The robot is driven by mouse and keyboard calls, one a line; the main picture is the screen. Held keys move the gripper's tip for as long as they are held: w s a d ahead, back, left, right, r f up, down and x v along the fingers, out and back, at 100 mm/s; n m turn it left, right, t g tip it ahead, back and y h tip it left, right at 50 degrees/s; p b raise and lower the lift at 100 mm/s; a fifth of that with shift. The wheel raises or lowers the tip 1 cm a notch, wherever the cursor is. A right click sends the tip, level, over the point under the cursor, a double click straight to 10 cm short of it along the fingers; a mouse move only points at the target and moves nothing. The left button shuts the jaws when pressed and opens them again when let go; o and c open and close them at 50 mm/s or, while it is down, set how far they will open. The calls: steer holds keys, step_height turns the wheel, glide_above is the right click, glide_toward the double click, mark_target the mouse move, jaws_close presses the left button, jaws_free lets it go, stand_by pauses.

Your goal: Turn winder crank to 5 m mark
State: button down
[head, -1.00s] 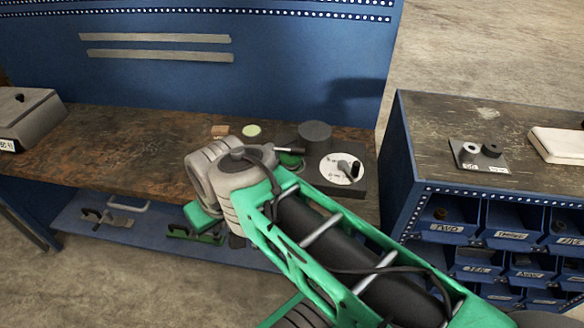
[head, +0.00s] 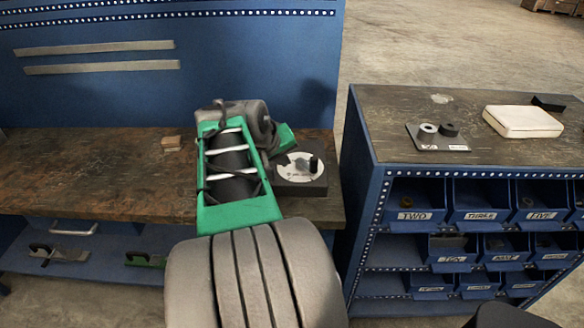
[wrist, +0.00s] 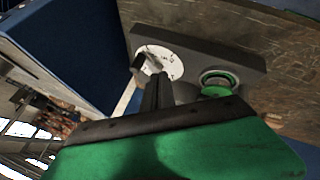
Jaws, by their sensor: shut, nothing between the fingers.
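The winder (head: 318,187) is a dark box near the right end of the brown workbench, with a white dial (head: 290,172) on its top. A dark upright crank knob (head: 313,164) stands at the dial's right side. In the wrist view the dial (wrist: 172,58) shows marks too small to read, and the crank (wrist: 138,66) is at its left edge. My gripper (wrist: 158,80) is shut and empty, its dark fingers overlapping the dial's lower edge in view, beside the crank. I cannot tell whether they touch. In the head view my arm hides most of the gripper.
A small wooden block (head: 172,143) lies on the workbench (head: 90,180). A blue back panel (head: 250,60) rises behind. To the right, a blue bin cabinet (head: 365,170) holds a plate with two rings (head: 437,138) and a white slab (head: 522,121). The bench's left part is clear.

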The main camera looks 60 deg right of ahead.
steer(key=d+f, duration=0.2)
steer(key=d+f+p, duration=0.1)
steer(key=d+f, duration=0.1)
steer(key=d, duration=0.1)
steer(key=s+d+f, duration=0.1)
steer(key=d+f, duration=0.1)
steer(key=f, duration=0.1)
steer(key=shift+s+d+p, duration=0.1)
steer(key=shift+d+p, duration=0.25)
steer(key=shift+s+d, duration=0.25)
steer(key=shift+d, duration=0.25)
steer(key=shift+s+d+n+t+b, duration=0.15)
steer(key=shift+s+n+t+b, duration=0.15)
steer(key=shift+n, duration=0.2)
